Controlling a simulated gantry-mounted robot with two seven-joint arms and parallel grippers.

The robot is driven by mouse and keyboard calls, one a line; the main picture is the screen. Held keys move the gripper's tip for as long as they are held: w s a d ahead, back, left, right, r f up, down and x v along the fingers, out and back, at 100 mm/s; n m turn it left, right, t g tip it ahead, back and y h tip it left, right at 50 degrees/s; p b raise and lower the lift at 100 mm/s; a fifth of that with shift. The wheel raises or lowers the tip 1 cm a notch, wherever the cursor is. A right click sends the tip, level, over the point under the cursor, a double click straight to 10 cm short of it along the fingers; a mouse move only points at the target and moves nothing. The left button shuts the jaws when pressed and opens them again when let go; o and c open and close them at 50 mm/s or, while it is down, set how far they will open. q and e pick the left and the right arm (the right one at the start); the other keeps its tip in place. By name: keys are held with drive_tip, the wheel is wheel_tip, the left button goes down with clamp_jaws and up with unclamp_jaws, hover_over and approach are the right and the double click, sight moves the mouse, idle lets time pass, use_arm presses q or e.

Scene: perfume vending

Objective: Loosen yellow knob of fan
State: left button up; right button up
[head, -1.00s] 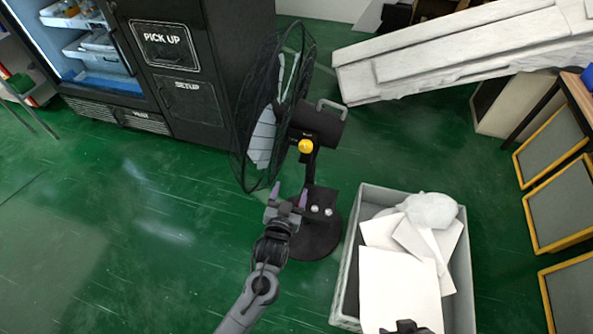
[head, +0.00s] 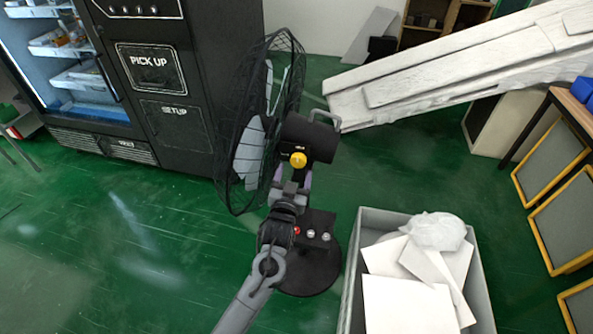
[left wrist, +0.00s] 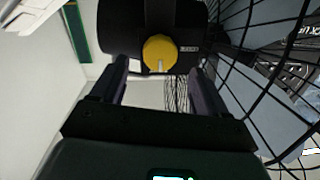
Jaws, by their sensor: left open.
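The black fan (head: 312,137) stands on a round black base (head: 318,262), its wire cage (head: 262,120) facing left. The yellow knob (head: 298,160) is on the side of the fan's motor housing. My left gripper (head: 291,184) is just below the knob in the head view. In the left wrist view, the yellow knob (left wrist: 159,53) lies ahead, between and beyond the two open fingers (left wrist: 160,85). The fingers look apart from the knob, with nothing between them. The cage is close to the right finger in that view. My right gripper is not in view.
A grey crate (head: 352,275) with white boards and a plastic bag stands right of the fan base. A black vending machine (head: 185,60) is behind left. A white slanted beam (head: 450,65) is behind right. Green floor at the left is clear.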

sight(298, 162)
use_arm(q)
drive_tip(key=shift+w+d+b, duration=0.2)
drive_tip(key=shift+w+b, duration=0.1)
drive_tip(key=shift+w, duration=0.7)
drive_tip(key=shift+w+d+b, duration=0.15)
drive_tip(key=shift+w+b, duration=0.15)
drive_tip(key=shift+w, duration=0.65)
drive_tip(key=shift+c, duration=0.4)
drive_tip(key=c, duration=1)
